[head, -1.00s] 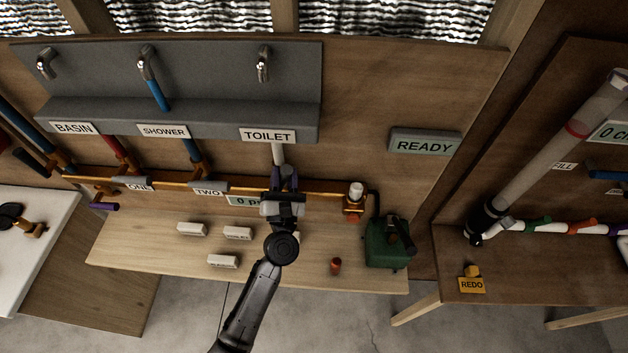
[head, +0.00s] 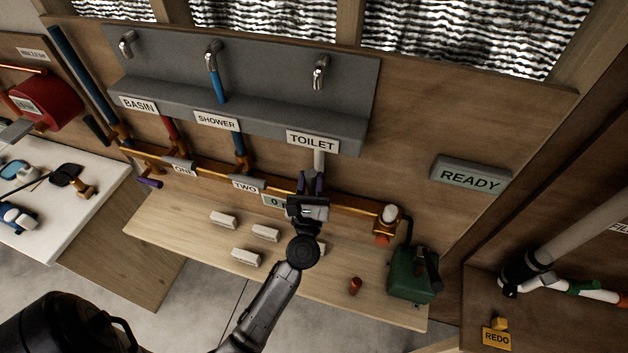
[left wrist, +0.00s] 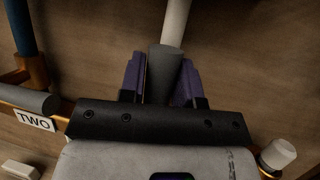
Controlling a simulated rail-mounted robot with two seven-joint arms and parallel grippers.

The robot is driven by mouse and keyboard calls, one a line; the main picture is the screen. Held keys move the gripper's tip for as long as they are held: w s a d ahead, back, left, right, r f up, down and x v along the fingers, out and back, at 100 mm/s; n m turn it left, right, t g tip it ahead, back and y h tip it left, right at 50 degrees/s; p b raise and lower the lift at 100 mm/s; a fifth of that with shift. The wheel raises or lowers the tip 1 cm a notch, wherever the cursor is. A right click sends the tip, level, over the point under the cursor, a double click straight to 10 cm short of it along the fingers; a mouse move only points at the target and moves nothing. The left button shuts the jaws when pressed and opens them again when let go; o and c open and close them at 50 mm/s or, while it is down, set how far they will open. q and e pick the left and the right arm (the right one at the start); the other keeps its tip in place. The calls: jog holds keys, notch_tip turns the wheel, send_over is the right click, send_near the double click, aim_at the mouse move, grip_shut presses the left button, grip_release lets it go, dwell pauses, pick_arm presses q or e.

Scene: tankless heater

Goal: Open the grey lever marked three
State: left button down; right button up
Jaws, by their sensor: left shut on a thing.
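The grey lever (left wrist: 162,72) is between the two purple fingers of my left gripper (left wrist: 160,85) in the left wrist view. It lies in line with the white pipe above it. My left gripper is shut on it. In the head view my left gripper (head: 312,184) is at the orange pipe (head: 347,203), below the TOILET sign (head: 312,141), and hides most of the lever. No label reading three is visible. The grey levers marked ONE (head: 178,163) and TWO (head: 249,181) lie along the pipe to the left. My right gripper is not in view.
Several white blocks (head: 265,232) and a small red-brown piece (head: 355,286) lie on the wooden bench (head: 185,228) below the pipe. A green box (head: 408,275) stands at its right end. A READY sign (head: 470,175) is on the wall.

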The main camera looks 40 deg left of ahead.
pick_arm(q)
jog(key=c, duration=0.8)
grip_release()
jog(key=shift+b+v, duration=2.4)
jog(key=shift+v, duration=4.5)
